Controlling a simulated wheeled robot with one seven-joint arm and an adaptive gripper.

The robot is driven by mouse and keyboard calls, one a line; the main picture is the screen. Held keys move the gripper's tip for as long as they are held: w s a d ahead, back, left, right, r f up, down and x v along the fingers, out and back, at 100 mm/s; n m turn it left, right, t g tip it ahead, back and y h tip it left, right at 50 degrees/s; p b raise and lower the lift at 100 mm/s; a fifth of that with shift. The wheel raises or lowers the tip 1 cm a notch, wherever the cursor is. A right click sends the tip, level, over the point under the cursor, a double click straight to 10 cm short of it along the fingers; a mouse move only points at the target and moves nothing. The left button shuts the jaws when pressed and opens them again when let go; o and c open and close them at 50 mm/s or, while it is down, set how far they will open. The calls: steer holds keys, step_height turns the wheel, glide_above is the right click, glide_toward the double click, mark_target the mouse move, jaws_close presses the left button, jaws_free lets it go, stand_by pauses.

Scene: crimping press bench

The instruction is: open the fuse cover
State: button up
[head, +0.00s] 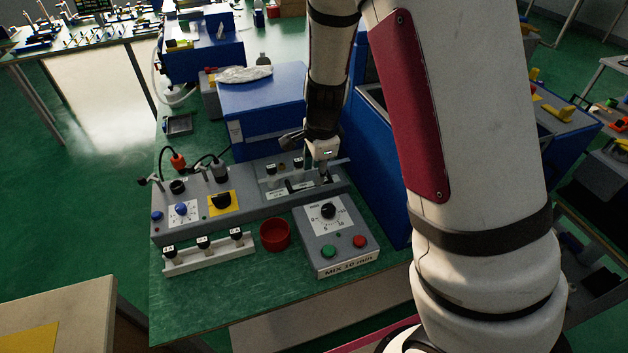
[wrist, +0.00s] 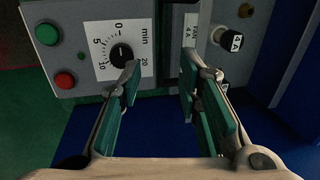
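The fuse section (head: 287,190) is at the right end of the grey console, with black fuse caps (head: 298,163) and printed labels. A thin pale strip (head: 341,161) beside my gripper may be part of the fuse cover; I cannot tell its position clearly. My gripper (head: 325,176) is low over this section, its fingertips partly hidden in the head view. In the wrist view my gripper (wrist: 160,85) has its two green-padded fingers apart, with nothing visibly held between them. The FAN 4 A label (wrist: 217,30) and a fuse cap (wrist: 236,41) lie beyond the right finger.
The timer box (head: 335,237), with a dial, green button and red button, stands in front of the console. A red cup (head: 275,234) and a white rack with black caps (head: 208,252) are to its left. Blue cabinets (head: 262,110) stand behind and at right.

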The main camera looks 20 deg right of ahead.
mark_target(315, 186)
steer(key=shift+w+f, duration=0.2)
steer(key=shift+f, duration=0.65)
steer(key=shift+w+f, duration=0.15)
steer(key=shift+f, duration=0.75)
steer(key=shift+w+f, duration=0.2)
steer(key=shift+f, duration=0.65)
jaws_close()
